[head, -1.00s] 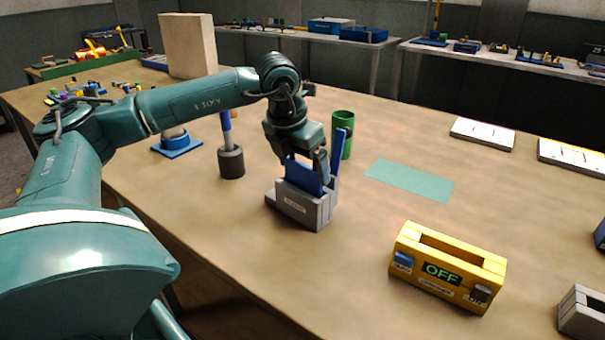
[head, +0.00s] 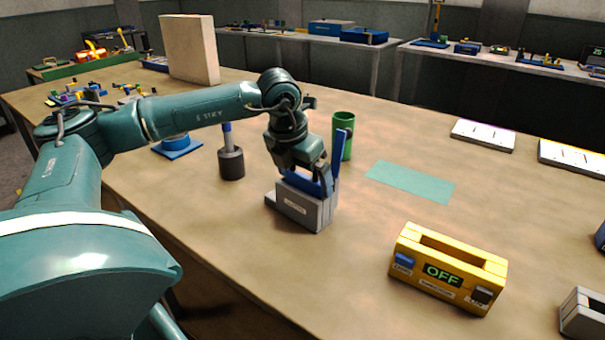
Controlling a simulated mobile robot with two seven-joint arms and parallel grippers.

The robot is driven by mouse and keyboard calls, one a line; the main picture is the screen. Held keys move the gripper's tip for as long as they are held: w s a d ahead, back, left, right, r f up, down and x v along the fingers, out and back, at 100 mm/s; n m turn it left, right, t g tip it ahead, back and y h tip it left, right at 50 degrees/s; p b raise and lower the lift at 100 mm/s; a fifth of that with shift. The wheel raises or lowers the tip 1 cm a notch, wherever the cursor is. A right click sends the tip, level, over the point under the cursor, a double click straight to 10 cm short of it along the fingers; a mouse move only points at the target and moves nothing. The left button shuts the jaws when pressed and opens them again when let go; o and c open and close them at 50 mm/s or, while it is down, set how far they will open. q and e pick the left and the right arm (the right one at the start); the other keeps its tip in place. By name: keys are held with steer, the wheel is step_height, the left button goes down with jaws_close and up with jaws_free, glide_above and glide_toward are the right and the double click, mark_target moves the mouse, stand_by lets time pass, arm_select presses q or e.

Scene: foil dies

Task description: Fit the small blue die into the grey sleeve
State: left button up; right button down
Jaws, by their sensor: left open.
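The grey sleeve (head: 298,208) stands on the table in the middle of the head view, with a pale label on its front. A small blue die (head: 300,181) sits low in it, with only its upper edge showing above the grey front wall. A taller blue upright piece (head: 343,148) rises at the sleeve's right rear. My left gripper (head: 318,182) is right above the sleeve, pointing down, open, with its fingers close to the die's top. The fingers partly hide the die, and I cannot tell whether they touch it. My right gripper is out of view.
A green cylinder (head: 343,128) stands just behind the sleeve. A dark weighted post (head: 231,162) stands to its left. A yellow box marked OFF (head: 446,265) is at the front right. A flat teal mat (head: 411,181) lies to the right.

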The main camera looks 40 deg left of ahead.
arm_select(q)
steer(key=v, duration=1.2)
